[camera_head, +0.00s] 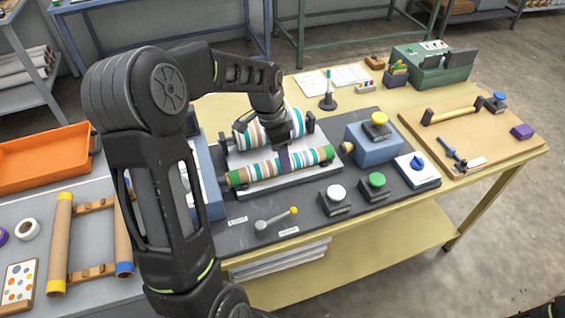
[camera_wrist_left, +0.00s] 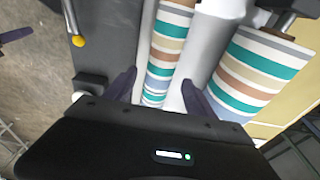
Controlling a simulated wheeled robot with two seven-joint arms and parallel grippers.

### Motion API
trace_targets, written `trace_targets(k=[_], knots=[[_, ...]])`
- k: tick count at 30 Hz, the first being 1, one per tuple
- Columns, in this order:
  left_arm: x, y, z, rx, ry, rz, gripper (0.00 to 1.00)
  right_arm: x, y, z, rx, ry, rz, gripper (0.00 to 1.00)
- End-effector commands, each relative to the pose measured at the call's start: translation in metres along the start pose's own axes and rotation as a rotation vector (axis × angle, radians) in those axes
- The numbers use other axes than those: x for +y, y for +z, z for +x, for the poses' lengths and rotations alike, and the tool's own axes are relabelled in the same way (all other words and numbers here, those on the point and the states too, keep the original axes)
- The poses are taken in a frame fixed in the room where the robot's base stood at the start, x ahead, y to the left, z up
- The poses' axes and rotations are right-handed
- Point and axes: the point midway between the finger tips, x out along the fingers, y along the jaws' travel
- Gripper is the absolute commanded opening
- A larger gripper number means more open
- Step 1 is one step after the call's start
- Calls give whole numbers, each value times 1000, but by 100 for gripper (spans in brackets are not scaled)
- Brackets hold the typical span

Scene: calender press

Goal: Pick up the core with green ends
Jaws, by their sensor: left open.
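The core with green ends (camera_head: 262,170) lies across the front of the press, wrapped in teal, brown and white stripes. Its green ends show at both sides in the head view. In the left wrist view the striped core (camera_wrist_left: 164,55) runs up from between the fingers. My left gripper (camera_head: 284,158) is over the middle of the core and partly hides it. Its open fingers (camera_wrist_left: 157,88) stand on either side of the core; I cannot tell whether they touch it.
A larger striped roll (camera_head: 256,134) sits just behind the core, on the press base (camera_head: 290,182). A blue box with a yellow knob (camera_head: 374,146) stands to the right. White (camera_head: 336,194) and green (camera_head: 377,181) buttons and a crank handle (camera_head: 275,221) lie in front.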

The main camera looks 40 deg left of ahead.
Motion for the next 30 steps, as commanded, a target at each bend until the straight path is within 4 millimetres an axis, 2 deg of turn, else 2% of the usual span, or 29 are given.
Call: trace_targets(k=[3, 7, 25, 30], knots=[[2, 0, 17, -3, 4, -1, 64, -2, 1, -7, -1, 2, 1, 36], [1, 0, 28, -1, 1, 0, 64, -2, 1, -8, -2, 3, 2, 36], [1, 0, 29, 0, 0, 1, 64, -2, 1, -7, -2, 2, 2, 36], [1, 0, 29, 0, 0, 1, 50, -2, 1, -7, -2, 2, 2, 36]])
